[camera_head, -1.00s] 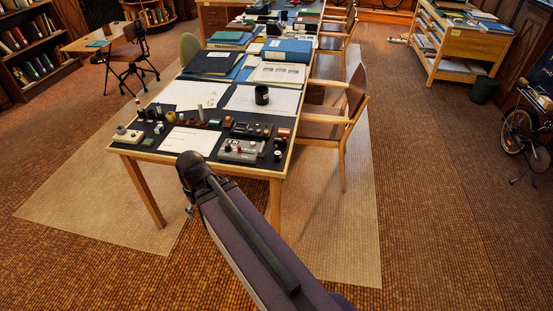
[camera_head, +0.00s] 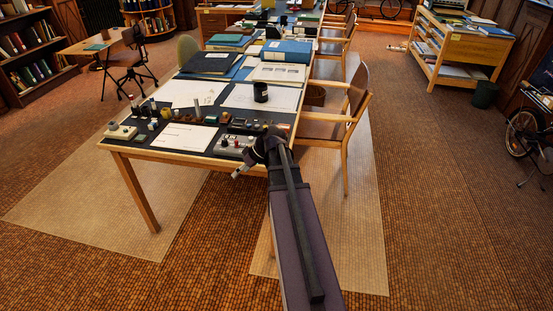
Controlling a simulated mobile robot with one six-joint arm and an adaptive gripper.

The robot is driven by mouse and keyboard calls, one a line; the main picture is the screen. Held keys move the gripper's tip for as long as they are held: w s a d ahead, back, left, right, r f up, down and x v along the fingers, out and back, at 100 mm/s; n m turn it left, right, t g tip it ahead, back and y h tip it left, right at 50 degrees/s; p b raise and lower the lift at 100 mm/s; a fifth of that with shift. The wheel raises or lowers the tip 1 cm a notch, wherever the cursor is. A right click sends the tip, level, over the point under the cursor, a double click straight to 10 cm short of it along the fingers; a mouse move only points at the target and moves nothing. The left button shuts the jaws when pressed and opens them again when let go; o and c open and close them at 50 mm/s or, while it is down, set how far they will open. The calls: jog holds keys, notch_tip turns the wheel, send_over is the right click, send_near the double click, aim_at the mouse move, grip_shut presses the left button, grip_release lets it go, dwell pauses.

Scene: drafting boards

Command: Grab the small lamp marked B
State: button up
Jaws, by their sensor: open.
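Several small items stand along the near end of the dark-topped table (camera_head: 158,149). No letter B can be read at this size, and I cannot tell which item is the small lamp marked B. My gripper (camera_head: 238,173) shows only as a small pale-tipped end below and left of my arm's dark joint. It appears just in front of the table's near edge, apart from the small items, with nothing visible in it. My arm hides part of the table's near right corner.
A white sheet (camera_head: 185,137) lies among the small items. A black cup (camera_head: 261,92) stands farther back. A wooden chair (camera_head: 325,127) is at the table's right side. The floor in front is clear.

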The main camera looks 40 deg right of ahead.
jog(key=s+d+f+t+b, duration=0.1)
jog(key=d+t+b, duration=0.3)
jog(key=d, duration=0.9)
jog(key=s+d+f+n+t+b, duration=0.1)
jog(key=s+d+t+b, duration=0.2)
jog(key=d, duration=1.1)
jog(key=shift+n+t+b, duration=0.3)
jog(key=shift+t+b, duration=0.1)
jog(key=shift+b, duration=0.5)
jog(key=shift+s, duration=0.1)
jog(key=shift+b+x, duration=1.6)
jog(key=shift+x, duration=2.65)
jog(key=shift+d+f, duration=0.1)
jog(key=shift+b+x, duration=0.85)
jog(key=shift+x, duration=1.8)
